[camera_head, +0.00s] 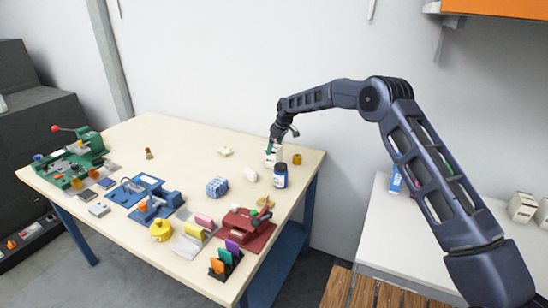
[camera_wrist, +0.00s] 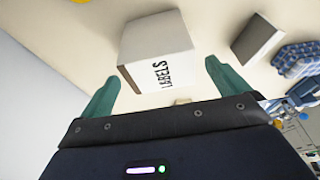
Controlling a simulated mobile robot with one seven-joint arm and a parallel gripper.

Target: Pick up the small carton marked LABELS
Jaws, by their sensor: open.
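The small white carton marked LABELS (camera_wrist: 158,52) stands on the cream table in the wrist view, with its printed face toward my gripper and a brown strip along one edge. In the head view the carton (camera_head: 273,157) is near the table's back right, partly hidden by my gripper. My gripper (camera_wrist: 165,85) is open, its two green fingers apart, one toward each side of the carton's near face. Nothing is held between them. In the head view my gripper (camera_head: 270,146) is over the carton; whether the fingers touch it cannot be told.
A white rounded piece (camera_head: 250,174) and a blue-checked bundle (camera_head: 217,187) lie left and in front. The wall (camera_head: 230,70) is behind the table.

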